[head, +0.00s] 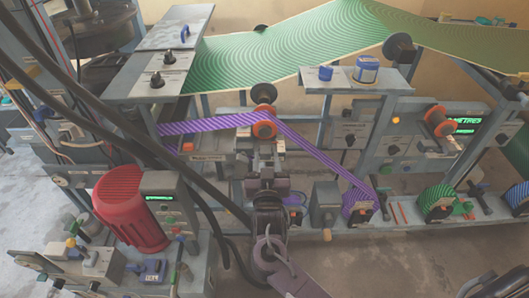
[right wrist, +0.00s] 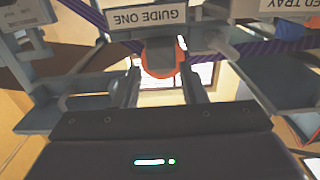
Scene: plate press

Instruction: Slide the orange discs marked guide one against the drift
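Two orange discs sit on a roller at guide one in the head view, the upper disc (head: 263,109) and the lower disc (head: 264,131). A purple striped web (head: 215,124) passes between them. In the right wrist view the lower disc (right wrist: 178,66) shows under the upside-down GUIDE ONE label (right wrist: 162,14). My right gripper (head: 266,150) comes up from below, just under the lower disc. Its fingers (right wrist: 161,88) are apart, one on each side of the disc, with small gaps visible. My left gripper is not in view.
Another orange roller (head: 439,121) stands at the right. A grey shelf (head: 357,80) with a blue jar (head: 366,68) is right of guide one. The green web (head: 290,50) runs above. A red motor (head: 131,208) is at lower left. Frame bars flank the right gripper.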

